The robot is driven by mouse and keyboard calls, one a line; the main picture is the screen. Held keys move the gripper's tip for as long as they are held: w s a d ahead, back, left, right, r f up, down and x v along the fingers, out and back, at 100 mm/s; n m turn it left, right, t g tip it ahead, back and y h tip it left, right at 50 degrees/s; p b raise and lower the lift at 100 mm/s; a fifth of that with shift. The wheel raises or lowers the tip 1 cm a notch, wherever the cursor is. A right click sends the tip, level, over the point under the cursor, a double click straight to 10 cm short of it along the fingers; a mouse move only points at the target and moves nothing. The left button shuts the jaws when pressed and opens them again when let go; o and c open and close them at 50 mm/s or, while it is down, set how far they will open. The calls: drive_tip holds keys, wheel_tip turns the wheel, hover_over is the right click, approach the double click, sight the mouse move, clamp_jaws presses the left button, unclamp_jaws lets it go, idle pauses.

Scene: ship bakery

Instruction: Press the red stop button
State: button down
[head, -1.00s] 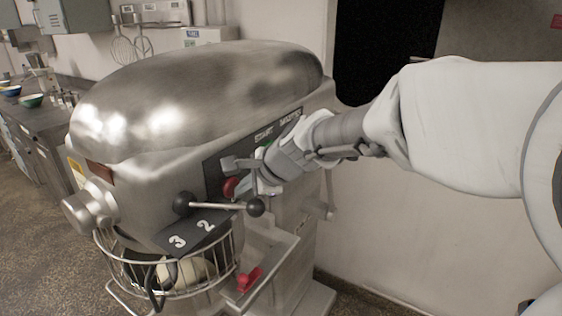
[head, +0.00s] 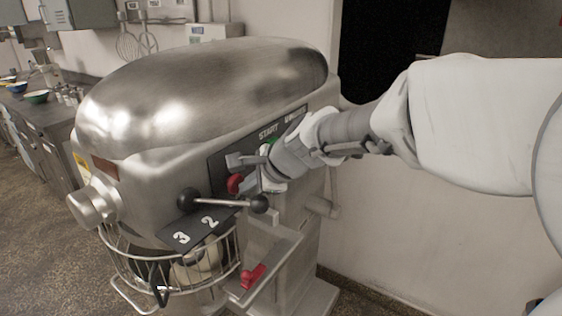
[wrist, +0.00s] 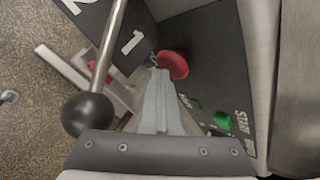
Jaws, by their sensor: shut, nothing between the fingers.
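The red stop button (head: 235,184) sits on the dark control panel on the side of the large metal mixer. In the wrist view the round red button (wrist: 173,64) is just past the fingertips and slightly right of them. My gripper (head: 250,184) is beside the button in the head view. Its pale fingers (wrist: 160,74) are together with nothing between them, and the tips point at the button's near left edge. I cannot tell whether the tips touch it. My gripper partly hides the panel in the head view.
A green start button (wrist: 222,120) is right of the fingers. A lever with a black ball knob (wrist: 87,114) lies close on the left, beside a numbered plate. The mixer's wire guard (head: 135,265) and a red handle (head: 253,276) are below. Wall stands behind my arm.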

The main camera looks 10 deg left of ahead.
drive_tip(key=shift+s+d, duration=0.3)
drive_tip(key=shift+d, duration=0.2)
drive_tip(key=d, duration=0.1)
drive_tip(key=s+d+b, duration=0.1)
drive_tip(key=d, duration=0.1)
drive_tip(key=s+d+b, duration=0.1)
drive_tip(key=shift+d, duration=0.4)
idle(0.5)
drive_tip(key=s+d+n+h, duration=0.3)
drive_tip(key=s+d+n, duration=0.3)
drive_tip(key=s+d, duration=0.3)
drive_tip(key=s+d+f+n+h+p, duration=0.1)
drive_tip(key=s+d+n+h, duration=0.3)
drive_tip(key=s+d, duration=0.5)
drive_tip(key=d+n, duration=0.2)
drive_tip(key=d, duration=0.5)
drive_tip(key=shift+d+n+t, duration=0.2)
drive_tip(key=shift+n+t, duration=0.1)
idle(0.7)
